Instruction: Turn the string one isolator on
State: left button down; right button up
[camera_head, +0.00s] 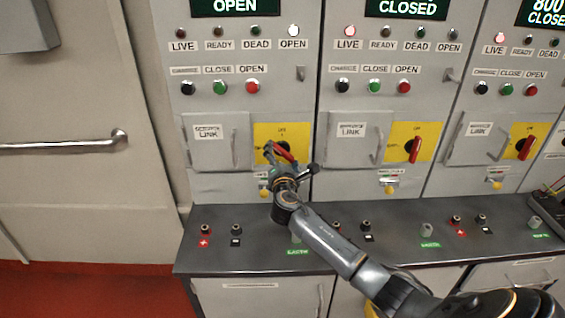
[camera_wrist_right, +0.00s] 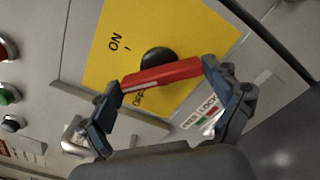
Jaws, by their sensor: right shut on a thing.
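The string one isolator is a red handle on a yellow plate (camera_head: 262,133) on the leftmost cabinet, whose display reads OPEN. In the right wrist view the red handle (camera_wrist_right: 162,74) lies across the black hub, with the yellow plate (camera_wrist_right: 205,40) behind it. ON and OFF marks show on the plate. My right gripper (camera_head: 280,158) is at this handle; in the wrist view its two fingers (camera_wrist_right: 162,82) are at the handle's two ends, shut on it. In the head view the handle looks tilted and is partly hidden by the gripper. My left gripper is not in view.
Two more cabinets to the right have red isolator handles (camera_head: 415,150) (camera_head: 525,147) standing near upright. A grey shelf (camera_head: 260,262) with terminals runs below. A service link door (camera_head: 215,150) is left of the isolator. A lock label (camera_wrist_right: 203,120) sits close to one finger.

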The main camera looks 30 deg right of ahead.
jog(key=m+b, duration=0.1)
jog(key=m, duration=0.1)
jog(key=m+b, duration=0.2)
jog(key=shift+f+m, duration=0.2)
jog(key=shift+m, duration=0.2)
jog(key=shift+r+m+b, duration=0.1)
jog(key=shift+m+b, duration=1.25)
jog(key=shift+m, duration=0.95)
jog(key=o, duration=0.9)
jog(key=v, duration=1.2)
